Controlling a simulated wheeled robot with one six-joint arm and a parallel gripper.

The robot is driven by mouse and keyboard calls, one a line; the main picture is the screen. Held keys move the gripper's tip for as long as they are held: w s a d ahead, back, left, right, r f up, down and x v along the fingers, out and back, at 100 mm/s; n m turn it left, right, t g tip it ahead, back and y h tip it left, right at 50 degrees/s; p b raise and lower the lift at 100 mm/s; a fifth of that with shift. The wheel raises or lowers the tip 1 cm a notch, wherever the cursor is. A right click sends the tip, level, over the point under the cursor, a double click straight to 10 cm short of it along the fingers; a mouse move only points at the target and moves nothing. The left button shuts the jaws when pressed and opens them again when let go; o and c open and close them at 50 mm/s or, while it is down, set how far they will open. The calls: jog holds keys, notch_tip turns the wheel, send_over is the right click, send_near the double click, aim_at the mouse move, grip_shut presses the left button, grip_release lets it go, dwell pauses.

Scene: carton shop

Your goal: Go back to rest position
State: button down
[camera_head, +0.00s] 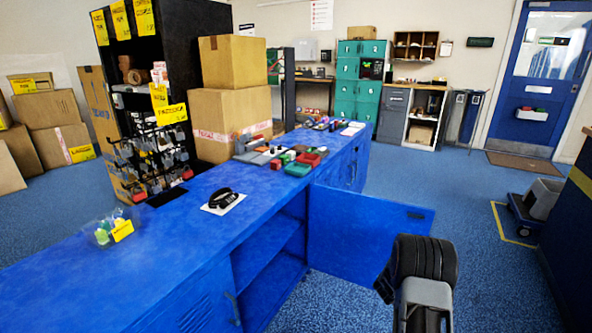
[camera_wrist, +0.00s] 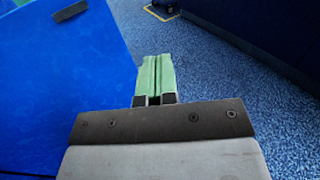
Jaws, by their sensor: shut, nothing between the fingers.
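My gripper (camera_wrist: 152,75) shows in the wrist view with its two green fingers together and nothing between them. It is over the blue floor, just right of an open blue cabinet door (camera_wrist: 45,95). In the head view my dark arm stands at the lower right, and the fingers are hidden there. The same open door (camera_head: 365,235) hangs out from the blue counter (camera_head: 150,235), left of my arm, with the cabinet opening behind it.
A black item on a white card (camera_head: 222,200), a small clear tray (camera_head: 112,230) and several tools lie on the counter. Cardboard boxes (camera_head: 230,110) stand behind it. A low trolley (camera_head: 530,212) is at the right. The blue floor (camera_head: 430,190) between counter and trolley is clear.

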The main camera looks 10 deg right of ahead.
jog(key=s+a+r+m+g+y+p, duration=0.1)
jog(key=s+a+r+m+g+p, duration=0.2)
jog(key=r, duration=0.5)
jog(key=s+a+r+m+g+y+p, duration=0.1)
jog(key=s+a+r+m+g+p, duration=0.15)
jog(key=r+m+p, duration=0.35)
jog(key=s+a+r+m+g+y+p, duration=0.1)
jog(key=s+a+r+m+p, duration=0.2)
jog(key=r, duration=0.6)
jog(key=s+a+r+m+t+y+p, duration=0.1)
jog(key=s+a+r+m+y+p, duration=0.2)
jog(key=a, duration=0.6)
jog(key=s+a+r+m+t+y+p, duration=0.1)
jog(key=s+a+r+m+y+p, duration=0.2)
jog(key=s+a+r+y+p, duration=0.3)
jog(key=s+a+r+m+t+y+p, duration=0.1)
jog(key=s+a+r+m+y+p, duration=0.3)
jog(key=a+r, duration=0.5)
jog(key=a+p, duration=0.1)
jog(key=a, duration=0.3)
jog(key=shift+s+y+p, duration=0.4)
jog(key=shift+d, duration=0.2)
